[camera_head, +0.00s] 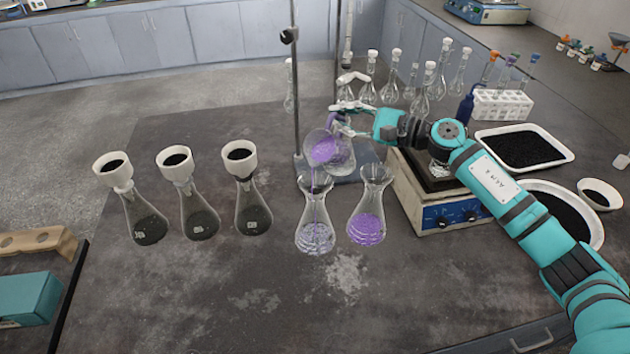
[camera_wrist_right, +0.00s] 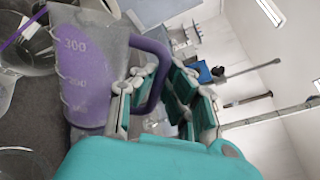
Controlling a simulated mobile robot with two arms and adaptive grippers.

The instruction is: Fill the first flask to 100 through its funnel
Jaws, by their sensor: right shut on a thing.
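A clear jug (camera_head: 340,155) with purple contents is tilted over the left of two clear flasks (camera_head: 316,238). It also shows in the wrist view (camera_wrist_right: 95,70), with marks such as 300 and 200 and a purple handle. My right gripper (camera_head: 347,110) is shut on the jug's handle; its fingers (camera_wrist_right: 152,92) show in the wrist view. A thin purple stream falls from the jug into the flared clear funnel (camera_head: 314,184) of that flask. Some pale purple content lies in its bottom; its level cannot be read. The second flask (camera_head: 367,228) holds deeper purple content. My left gripper is not in view.
Three flasks (camera_head: 200,222) with white funnels of black grains stand at left. A metal stand (camera_head: 296,90) rises behind the jug. A white-topped device (camera_head: 440,215) and trays of black grains (camera_head: 568,150) are at right. The front table is clear.

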